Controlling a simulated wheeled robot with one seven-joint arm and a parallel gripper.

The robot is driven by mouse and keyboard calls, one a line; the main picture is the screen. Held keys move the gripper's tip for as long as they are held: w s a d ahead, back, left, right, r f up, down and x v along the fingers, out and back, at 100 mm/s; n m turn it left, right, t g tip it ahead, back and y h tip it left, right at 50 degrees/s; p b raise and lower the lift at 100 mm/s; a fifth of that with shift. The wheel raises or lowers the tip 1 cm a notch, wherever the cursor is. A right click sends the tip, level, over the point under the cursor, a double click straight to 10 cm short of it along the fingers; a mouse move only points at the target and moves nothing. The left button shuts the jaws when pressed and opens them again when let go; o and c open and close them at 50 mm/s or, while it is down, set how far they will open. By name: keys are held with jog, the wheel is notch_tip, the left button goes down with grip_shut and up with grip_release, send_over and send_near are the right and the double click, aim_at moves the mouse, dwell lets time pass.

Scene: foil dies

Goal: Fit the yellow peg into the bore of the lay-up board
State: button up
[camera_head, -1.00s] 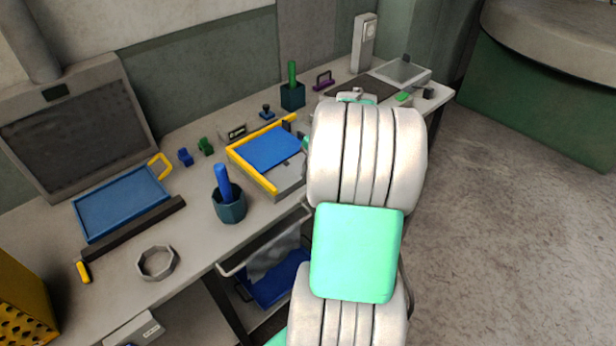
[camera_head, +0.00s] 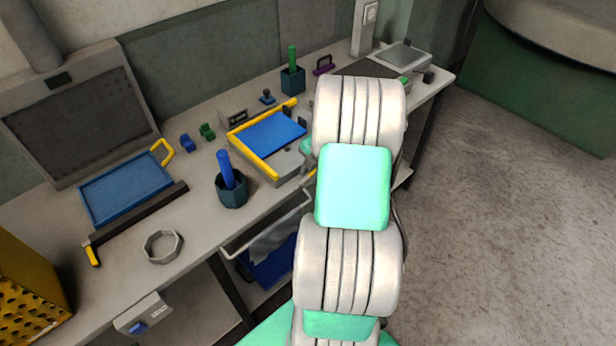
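I cannot pick out the yellow peg with certainty. A small yellow bit (camera_head: 310,173) shows at the left edge of my arm, beside a board with a blue top (camera_head: 268,131) and yellow strips along two sides. This may be the lay-up board; I see no bore in it clearly. My arm's white and mint links cover the area right of the board. My gripper is hidden behind them, so its fingers and anything in them do not show.
A dark cup (camera_head: 232,190) with a blue stick stands left of the board; another cup (camera_head: 292,80) with a green stick stands behind. A blue tray (camera_head: 125,190), a dark bar (camera_head: 140,213) with a yellow end and a grey ring (camera_head: 162,247) lie on the left.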

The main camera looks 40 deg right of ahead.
grip_shut()
dwell(0.5)
